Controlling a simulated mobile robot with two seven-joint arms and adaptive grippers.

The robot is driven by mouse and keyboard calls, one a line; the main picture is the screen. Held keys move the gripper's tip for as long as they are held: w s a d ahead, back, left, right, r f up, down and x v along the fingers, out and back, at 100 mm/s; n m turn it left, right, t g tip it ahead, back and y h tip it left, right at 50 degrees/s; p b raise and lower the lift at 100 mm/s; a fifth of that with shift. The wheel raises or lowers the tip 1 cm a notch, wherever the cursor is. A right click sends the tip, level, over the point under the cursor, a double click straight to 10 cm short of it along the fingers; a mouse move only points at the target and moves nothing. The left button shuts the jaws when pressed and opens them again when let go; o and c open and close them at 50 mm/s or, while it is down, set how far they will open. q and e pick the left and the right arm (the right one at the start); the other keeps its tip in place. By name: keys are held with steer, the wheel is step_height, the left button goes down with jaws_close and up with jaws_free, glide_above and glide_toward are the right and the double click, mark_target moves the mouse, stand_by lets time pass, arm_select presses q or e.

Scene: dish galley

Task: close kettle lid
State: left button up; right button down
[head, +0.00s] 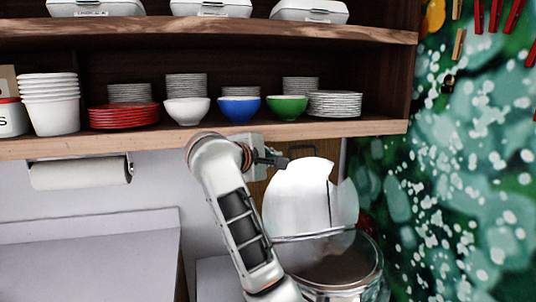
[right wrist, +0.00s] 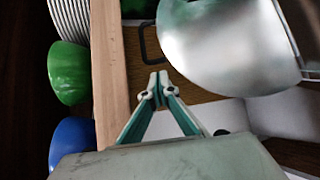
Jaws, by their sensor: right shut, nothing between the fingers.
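The kettle (head: 345,272) is a large round shiny vessel at the lower right of the head view, partly cut off by the frame edge. Its lid (head: 296,200) is a pale metal disc standing raised, close to upright, above the kettle. The lid also shows in the right wrist view (right wrist: 225,45) at the upper right. My right gripper (head: 283,161) is shut and empty, just left of the lid's upper edge. In the right wrist view its fingertips (right wrist: 158,80) meet and appear apart from the lid. My left gripper is not in view.
A wooden shelf (head: 215,137) with a green bowl (head: 287,107), a blue bowl (head: 239,109) and stacked plates runs just above my right gripper. A wooden panel with a black handle (right wrist: 148,42) is behind the lid. A paper roll (head: 80,173) hangs left; the counter below is clear.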

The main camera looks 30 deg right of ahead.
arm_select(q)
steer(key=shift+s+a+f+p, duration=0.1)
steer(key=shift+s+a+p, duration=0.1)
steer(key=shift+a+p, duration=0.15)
arm_select(e)
steer(key=shift+x, duration=2.05)
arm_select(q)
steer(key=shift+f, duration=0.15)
